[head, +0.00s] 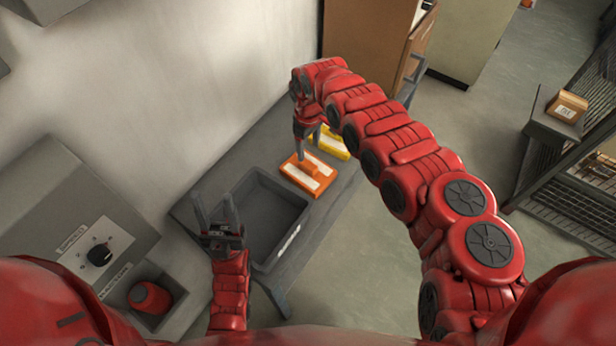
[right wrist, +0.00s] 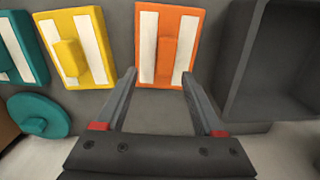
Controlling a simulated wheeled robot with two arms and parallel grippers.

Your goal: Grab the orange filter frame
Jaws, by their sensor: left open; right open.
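The orange filter frame (head: 309,174) lies flat on the grey table, beside the dark bin. In the right wrist view the orange frame (right wrist: 167,44) shows two white strips and a raised orange grip bar in its middle. My right gripper (head: 308,150) is above the orange frame in the head view. In the right wrist view its open fingers (right wrist: 160,84) point at the near edge of the frame, with nothing between them. My left gripper (head: 216,204) is open and empty, with its fingers up, left of the dark bin.
A yellow frame (right wrist: 78,48) lies beside the orange one, with a teal frame (right wrist: 14,50) and a teal round piece (right wrist: 40,116) beyond. The dark bin (head: 262,215) borders the orange frame's other side. A grey box with a knob (head: 99,255) stands at left.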

